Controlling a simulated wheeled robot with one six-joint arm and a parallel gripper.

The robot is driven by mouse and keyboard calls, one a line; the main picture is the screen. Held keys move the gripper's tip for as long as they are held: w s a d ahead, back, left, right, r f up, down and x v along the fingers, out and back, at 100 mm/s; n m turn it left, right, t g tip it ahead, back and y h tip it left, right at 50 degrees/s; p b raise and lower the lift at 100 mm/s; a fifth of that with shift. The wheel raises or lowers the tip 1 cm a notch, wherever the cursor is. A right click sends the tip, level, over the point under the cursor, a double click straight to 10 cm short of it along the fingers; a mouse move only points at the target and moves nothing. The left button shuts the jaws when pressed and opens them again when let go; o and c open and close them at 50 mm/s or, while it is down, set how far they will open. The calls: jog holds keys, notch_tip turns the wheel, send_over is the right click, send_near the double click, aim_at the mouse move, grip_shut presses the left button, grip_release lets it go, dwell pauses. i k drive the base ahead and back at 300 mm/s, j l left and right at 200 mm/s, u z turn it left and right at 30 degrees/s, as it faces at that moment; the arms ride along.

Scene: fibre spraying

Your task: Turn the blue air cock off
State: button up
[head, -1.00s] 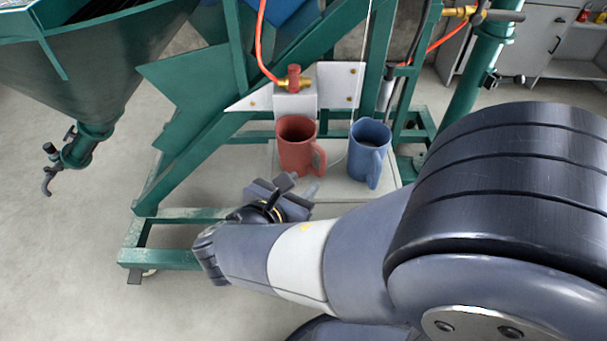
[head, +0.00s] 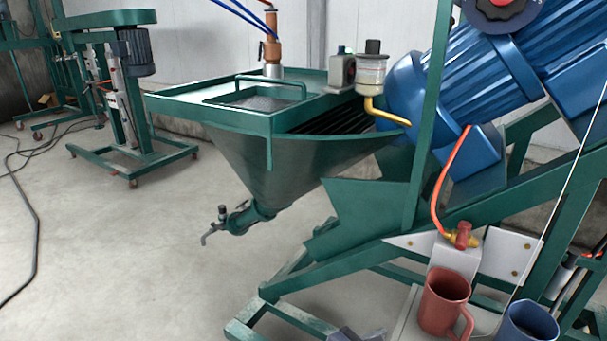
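I cannot make out a blue air cock in the head view. A red-handled cock (head: 463,235) on a brass fitting sits at the end of an orange hose, above a white bracket. Only a small grey piece of my gripper (head: 356,334) shows at the bottom edge, left of the red mug (head: 444,302). Its fingers are cut off, so whether it is open or shut is hidden. A blue mug (head: 528,322) stands to the right of the red one, partly cut off by the bottom edge.
A green hopper (head: 290,160) with a drain valve (head: 228,220) stands in the middle. A blue motor (head: 480,75) is at the upper right on a green frame. Blue hoses (head: 235,14) reach a copper-coloured cylinder (head: 272,48).

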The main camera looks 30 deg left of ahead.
aim_at(340, 48)
jog(key=u, duration=1.2)
